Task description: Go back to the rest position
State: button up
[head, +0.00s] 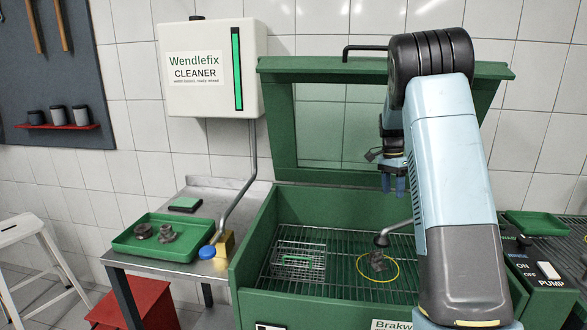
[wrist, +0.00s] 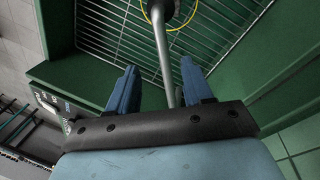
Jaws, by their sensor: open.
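My gripper (head: 393,186) hangs from my blue arm over the right half of the green parts washer (head: 325,195), well above its grate. In the wrist view my gripper (wrist: 157,90) shows two blue fingers spread apart with nothing held between them. A grey spout (wrist: 160,45) runs below and beyond the fingers; I see no contact.
The washer's lid (head: 280,70) is raised behind my arm. At left, a metal table (head: 215,186) bears a green tray (head: 130,247) with dark parts. A pump control panel (head: 545,270) and another green tray (head: 537,224) are at right. A white stool (head: 22,225) stands far left.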

jog(key=s+a+r+n+t, duration=0.25)
jog(key=s+a+r, duration=0.25)
jog(key=s+r, duration=0.35)
jog(key=s+a+r+n+t, duration=0.1)
jog(key=s+a+r+n, duration=0.35)
jog(key=s+r, duration=0.4)
jog(key=s+a+f+n+t, duration=0.1)
jog(key=s+a+n+t, duration=0.1)
jog(key=s, duration=0.9)
jog(key=s+a+f+n+t, duration=0.1)
jog(key=s+a+n, duration=0.3)
jog(key=s, duration=0.8)
jog(key=shift+s+a+f+n+t+y, duration=0.2)
jog(key=shift+a+n+t+y, duration=0.3)
jog(key=shift+a, duration=0.4)
jog(key=shift+c, duration=0.8)
jog(key=shift+d, duration=0.1)
